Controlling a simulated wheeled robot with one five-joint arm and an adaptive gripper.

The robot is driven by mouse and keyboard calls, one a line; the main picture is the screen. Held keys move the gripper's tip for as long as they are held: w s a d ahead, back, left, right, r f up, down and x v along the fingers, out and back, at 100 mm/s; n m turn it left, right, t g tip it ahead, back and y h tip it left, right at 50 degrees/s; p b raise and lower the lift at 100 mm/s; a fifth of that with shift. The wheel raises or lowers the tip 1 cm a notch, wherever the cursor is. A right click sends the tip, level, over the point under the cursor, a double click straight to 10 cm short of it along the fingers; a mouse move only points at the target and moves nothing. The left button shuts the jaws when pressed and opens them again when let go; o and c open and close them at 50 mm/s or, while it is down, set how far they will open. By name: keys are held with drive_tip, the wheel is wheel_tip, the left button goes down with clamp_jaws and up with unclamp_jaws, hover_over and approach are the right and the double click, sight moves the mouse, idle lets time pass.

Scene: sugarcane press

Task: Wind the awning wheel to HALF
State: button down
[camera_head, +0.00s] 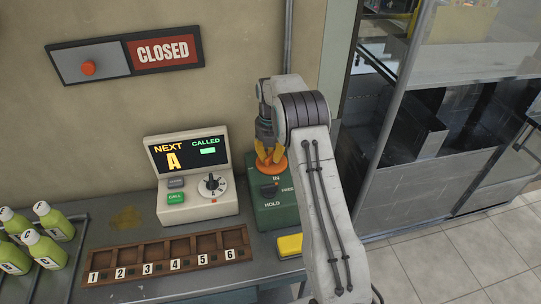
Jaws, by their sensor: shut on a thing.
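My gripper (269,152) points down over the green box (272,215) on the counter. Its yellow-orange fingers are closed at an orange round part (272,167) on top of the box, and much of the grip is hidden by the fingers and my arm. The box carries the words IN, HOLD and a partly covered word beginning PRES, with a dark lever or knob (270,190) on its face. I see no wheel clearly marked as the awning wheel, and no HALF mark.
A grey console (200,207) shows NEXT A and CALLED. A numbered wooden rack (165,262) stands before it; green bottles (43,250) are at left. A yellow pad (289,245) lies near my arm. A CLOSED sign (162,52) hangs on the wall. Tiled floor is clear at right.

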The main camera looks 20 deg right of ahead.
drive_tip(key=shift+s+f, duration=0.1)
idle(0.5)
drive_tip(key=c, duration=1.1)
unclamp_jaws()
wheel_tip(320, 180, up, 12)
